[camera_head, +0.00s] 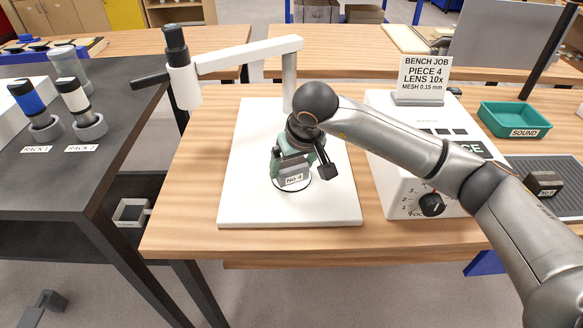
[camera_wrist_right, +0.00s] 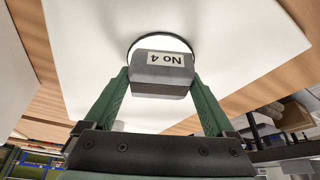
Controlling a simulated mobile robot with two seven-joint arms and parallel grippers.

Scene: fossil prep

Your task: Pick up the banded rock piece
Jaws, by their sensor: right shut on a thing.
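The rock piece (camera_wrist_right: 162,75) is a grey block with a "No 4" label, seen in the right wrist view between my green fingers. Its label also shows in the head view (camera_head: 293,180). My right gripper (camera_head: 291,172) is shut on this piece, one finger on each side, over a round, black-rimmed spot on the white base plate (camera_head: 245,195). Whether the piece touches that spot I cannot tell. My left gripper is not in view.
A white control box (camera_head: 400,190) with a dial and a bench job sign (camera_head: 424,77) stand right. A green "SOUND" tray (camera_head: 512,118) and another labelled piece (camera_head: 544,182) on a dark mat lie further right.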

